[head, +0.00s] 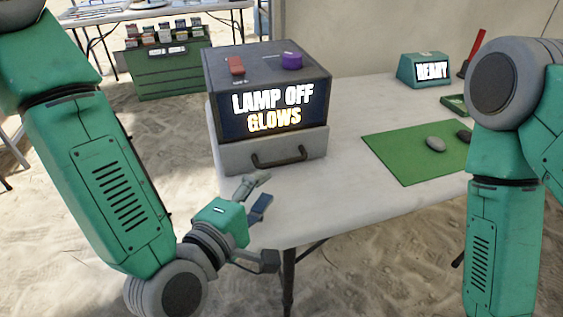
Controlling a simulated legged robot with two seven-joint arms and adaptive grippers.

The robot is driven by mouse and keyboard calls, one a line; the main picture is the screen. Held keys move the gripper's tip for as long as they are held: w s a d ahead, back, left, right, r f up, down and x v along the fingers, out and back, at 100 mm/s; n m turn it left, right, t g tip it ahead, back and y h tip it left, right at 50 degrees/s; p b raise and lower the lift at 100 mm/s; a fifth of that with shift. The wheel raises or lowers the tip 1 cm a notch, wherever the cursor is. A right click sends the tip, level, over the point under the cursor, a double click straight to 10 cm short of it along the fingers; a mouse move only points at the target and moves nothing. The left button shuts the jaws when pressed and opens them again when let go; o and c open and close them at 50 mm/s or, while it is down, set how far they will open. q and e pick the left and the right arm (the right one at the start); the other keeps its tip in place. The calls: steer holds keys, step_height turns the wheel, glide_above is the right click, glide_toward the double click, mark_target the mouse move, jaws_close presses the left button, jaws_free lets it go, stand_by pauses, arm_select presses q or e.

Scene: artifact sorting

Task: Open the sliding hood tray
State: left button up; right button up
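The hood (268,72) is a dark grey box on the near left end of the white table. Its front display reads "LAMP OFF GLOWS". The sliding tray (236,160) is the light grey drawer under the display, with a dark bar handle (279,158) on its front. The tray looks shut, about flush with the box. My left gripper (264,221) is in front of and below the handle, at the table's left edge, with its fingers spread apart. It is empty and apart from the handle. My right arm (505,220) comes down at the right; its gripper is out of view.
A red switch (236,65) and purple knob (291,60) sit on the hood's top. A green mat (402,160) with grey stones (436,143) lies right of the hood. A "READY" display (424,70) stands behind it. The white table (340,190) is bare between hood and mat.

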mark_target(287, 162)
arm_select(q)
steer(key=x, duration=0.3)
steer(key=b+x, duration=0.1)
steer(key=x, duration=0.5)
steer(key=shift+w+a+f+b, duration=0.2)
steer(key=shift+w+a+b, duration=0.1)
steer(key=shift+w+d, duration=0.3)
steer(key=shift+w, duration=0.1)
steer(key=shift+d, duration=0.3)
steer(key=shift+a, duration=0.1)
steer(key=c, duration=0.6)
steer(key=shift+a, duration=0.1)
jaws_close()
